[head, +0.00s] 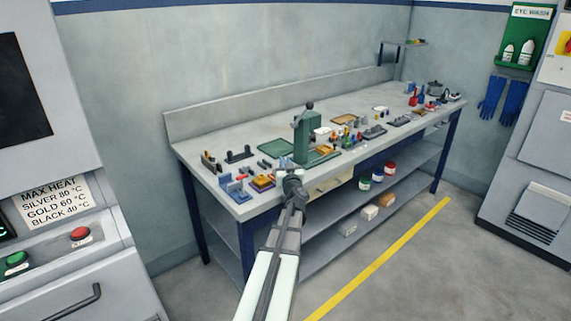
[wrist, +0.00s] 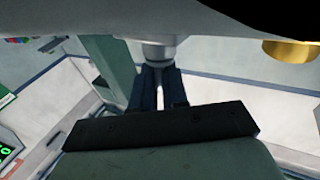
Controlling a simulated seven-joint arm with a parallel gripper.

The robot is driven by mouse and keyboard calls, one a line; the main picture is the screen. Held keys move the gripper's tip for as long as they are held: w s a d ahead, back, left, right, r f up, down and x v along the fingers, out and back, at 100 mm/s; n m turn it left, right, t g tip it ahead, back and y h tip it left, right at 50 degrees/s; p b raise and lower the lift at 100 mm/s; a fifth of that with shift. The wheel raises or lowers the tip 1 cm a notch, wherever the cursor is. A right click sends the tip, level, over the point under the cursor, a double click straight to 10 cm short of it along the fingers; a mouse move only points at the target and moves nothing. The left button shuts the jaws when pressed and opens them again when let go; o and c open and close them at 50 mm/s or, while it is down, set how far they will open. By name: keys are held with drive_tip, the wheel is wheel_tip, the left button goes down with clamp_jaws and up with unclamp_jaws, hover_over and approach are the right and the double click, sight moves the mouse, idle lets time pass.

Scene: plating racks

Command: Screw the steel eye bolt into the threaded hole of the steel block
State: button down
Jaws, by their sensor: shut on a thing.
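My gripper (wrist: 158,88) shows in the wrist view as two dark blue fingers rising from a black bar. They are shut on a pale grey metal part, which I take to be the steel eye bolt (wrist: 157,53). Only its round collar shows above the fingertips; its ring and thread are hidden. The collar meets or lies very close to a large pale and dark shape across the top of the view. I cannot tell whether that shape is the steel block. In the head view my gripper is at the bench's front edge, its fingertips too small to make out.
A green press (head: 307,138) stands on the bench (head: 222,155) just behind my gripper. Small parts crowd the bench top on both sides. A lower shelf (head: 330,240) holds jars and boxes. A gold round thing (wrist: 291,51) is at the upper right of the wrist view.

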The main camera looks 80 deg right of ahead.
drive_tip(key=shift+w+d+m+g+h, duration=0.2)
drive_tip(key=shift+w+m+g+h, duration=0.1)
drive_tip(key=shift+w+m+g, duration=0.6)
drive_tip(key=shift+d+f+g, duration=0.1)
drive_tip(key=shift+f+g, duration=0.05)
drive_tip(key=shift+g, duration=0.45)
drive_tip(key=c, duration=1)
unclamp_jaws()
drive_tip(key=shift+d, duration=0.1)
drive_tip(key=shift+c, duration=1.2)
drive_tip(key=r, duration=0.5)
drive_tip(key=shift+w+d, duration=0.2)
drive_tip(key=shift+w, duration=0.1)
drive_tip(key=shift+s+a+r, duration=0.15)
drive_tip(key=shift+a, duration=0.2)
drive_tip(key=shift+s+a, duration=0.1)
drive_tip(key=shift+s, duration=0.05)
